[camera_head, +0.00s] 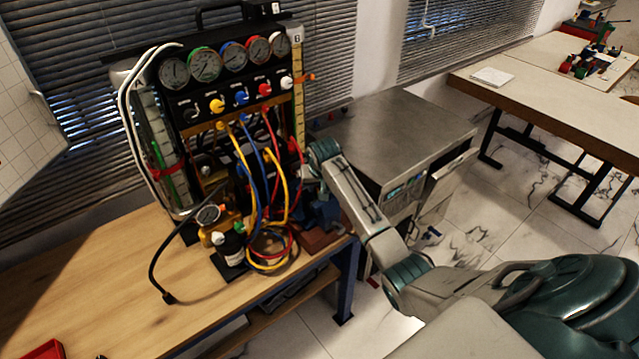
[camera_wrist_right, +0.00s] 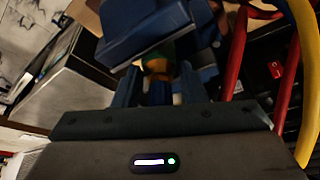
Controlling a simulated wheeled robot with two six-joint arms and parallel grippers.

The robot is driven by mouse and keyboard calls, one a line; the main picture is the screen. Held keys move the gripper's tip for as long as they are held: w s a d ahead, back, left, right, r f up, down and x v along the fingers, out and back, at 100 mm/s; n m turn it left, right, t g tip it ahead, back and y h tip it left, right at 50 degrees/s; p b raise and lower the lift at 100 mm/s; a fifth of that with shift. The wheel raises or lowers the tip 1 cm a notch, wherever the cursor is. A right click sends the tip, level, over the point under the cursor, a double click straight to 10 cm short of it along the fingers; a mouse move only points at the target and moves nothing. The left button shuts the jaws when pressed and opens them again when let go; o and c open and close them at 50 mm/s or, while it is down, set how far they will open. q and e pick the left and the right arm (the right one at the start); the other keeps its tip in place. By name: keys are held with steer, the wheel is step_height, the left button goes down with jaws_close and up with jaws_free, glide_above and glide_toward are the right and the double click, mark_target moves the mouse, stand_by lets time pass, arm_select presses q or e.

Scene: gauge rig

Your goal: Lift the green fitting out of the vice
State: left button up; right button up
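The green fitting (camera_wrist_right: 157,58), with a brass-coloured lower part, shows in the right wrist view, close to the blue vice (camera_wrist_right: 150,25). The vice also shows in the head view (camera_head: 323,211), at the right end of the wooden bench. My right gripper (camera_wrist_right: 158,80) reaches down at the vice, one finger on each side of the fitting. Whether the fingers touch or grip it cannot be made out. In the head view the right gripper is mostly hidden behind its own wrist and the dark rig, and the fitting cannot be made out. My left gripper is not in view.
The gauge rig (camera_head: 235,85) stands left of the vice. Red, blue and yellow hoses (camera_head: 270,190) hang close to the right gripper. A metal cabinet (camera_head: 390,130) stands right of the bench. The front left of the wooden bench (camera_head: 110,300) is mostly clear.

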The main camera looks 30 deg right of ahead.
steer(key=shift+w+f, duration=0.15)
steer(key=shift+f, duration=0.15)
steer(key=c, duration=0.7)
steer(key=shift+w+r, duration=0.3)
